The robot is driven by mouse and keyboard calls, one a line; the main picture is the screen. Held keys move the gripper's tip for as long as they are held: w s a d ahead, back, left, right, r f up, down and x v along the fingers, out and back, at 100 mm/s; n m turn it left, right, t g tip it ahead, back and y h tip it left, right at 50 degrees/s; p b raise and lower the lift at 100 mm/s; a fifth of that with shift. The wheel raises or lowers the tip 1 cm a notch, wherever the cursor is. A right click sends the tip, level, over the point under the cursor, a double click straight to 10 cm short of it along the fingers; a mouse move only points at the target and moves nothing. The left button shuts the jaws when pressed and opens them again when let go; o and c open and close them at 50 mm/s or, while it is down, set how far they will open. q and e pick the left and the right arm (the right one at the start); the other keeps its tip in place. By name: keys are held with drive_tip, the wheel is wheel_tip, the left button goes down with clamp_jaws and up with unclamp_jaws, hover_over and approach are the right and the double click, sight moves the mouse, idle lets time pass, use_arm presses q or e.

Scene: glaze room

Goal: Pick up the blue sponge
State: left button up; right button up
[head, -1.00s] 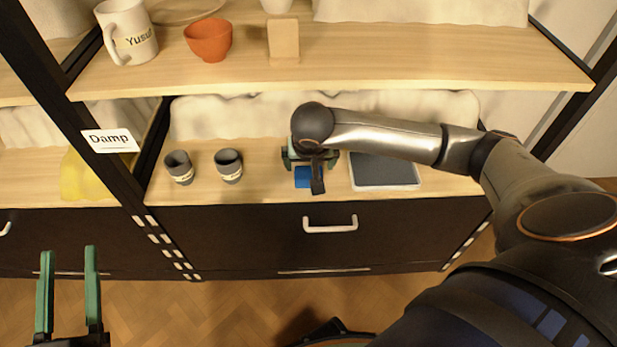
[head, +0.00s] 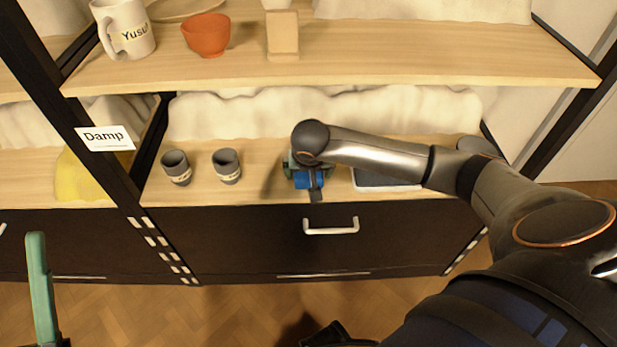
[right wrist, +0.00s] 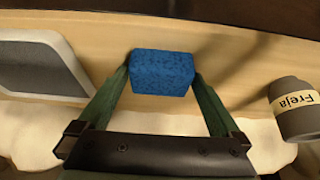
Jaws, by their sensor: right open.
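The blue sponge (head: 302,180) lies near the front edge of the lower shelf in the head view. In the right wrist view the sponge (right wrist: 162,72) is a speckled blue block between the fingertips. My right gripper (right wrist: 161,80) is open, with one green finger on each side of the sponge. The fingertips are close to its sides; I cannot tell if they touch. In the head view my right gripper (head: 305,172) is mostly hidden under its own wrist. My left gripper (head: 38,270) shows at the lower left as one green finger, so its opening is unclear.
Two dark grey cups (head: 227,166) stand left of the sponge; one reads "Freja" in the wrist view (right wrist: 294,108). A grey-topped tray (right wrist: 35,65) lies on the sponge's other side. The upper shelf (head: 400,55) overhangs behind. A drawer handle (head: 330,227) is below.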

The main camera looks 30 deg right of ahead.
drive_tip(key=shift+c, duration=0.2)
drive_tip(key=c, duration=1)
use_arm(q)
drive_tip(key=shift+w, duration=0.1)
use_arm(e)
drive_tip(key=shift+r, duration=0.2)
